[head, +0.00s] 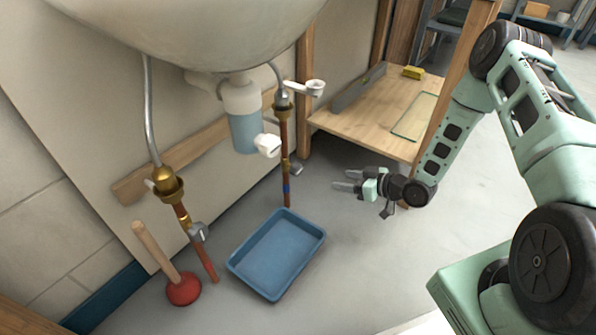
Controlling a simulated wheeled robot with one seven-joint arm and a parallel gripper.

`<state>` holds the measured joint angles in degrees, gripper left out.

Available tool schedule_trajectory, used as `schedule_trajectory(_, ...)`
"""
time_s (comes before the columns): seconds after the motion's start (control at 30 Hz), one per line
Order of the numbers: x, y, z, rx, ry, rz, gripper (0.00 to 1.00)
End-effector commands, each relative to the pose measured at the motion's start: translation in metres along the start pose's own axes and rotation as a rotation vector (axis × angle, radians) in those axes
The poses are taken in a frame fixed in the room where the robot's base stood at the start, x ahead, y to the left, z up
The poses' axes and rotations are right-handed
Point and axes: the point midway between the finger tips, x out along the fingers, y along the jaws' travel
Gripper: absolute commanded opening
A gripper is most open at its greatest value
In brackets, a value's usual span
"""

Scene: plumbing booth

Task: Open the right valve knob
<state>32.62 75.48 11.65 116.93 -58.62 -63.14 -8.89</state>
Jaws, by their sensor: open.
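Under the white sink, the right pipe (285,150) runs down the wall side, with a blue band low on it. A small grey valve knob (295,168) sits on this pipe, facing right.
A blue tray (235,266) lies on the floor below the pipes. A plunger (183,289) leans at the left. The sink (190,30) overhangs the pipes. Floor right of the tray is clear.

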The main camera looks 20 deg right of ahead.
Motion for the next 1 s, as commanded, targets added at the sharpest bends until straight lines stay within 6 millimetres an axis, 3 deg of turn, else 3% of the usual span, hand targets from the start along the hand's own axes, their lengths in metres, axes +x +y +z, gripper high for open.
schedule_trajectory(0.03,0.001,-0.006,0.013,0.031,0.07,-0.015,0.59)
schedule_trajectory(0.2,-0.004,-0.022,0.027,0.088,0.279,-0.046,0.59)
schedule_trajectory(0.47,-0.005,-0.031,0.031,0.115,0.392,-0.055,0.59)
schedule_trajectory(0.67,0.022,-0.032,0.022,0.115,0.391,-0.057,0.59)
schedule_trajectory(1.0,0.089,-0.034,-0.003,0.113,0.39,-0.057,0.59)
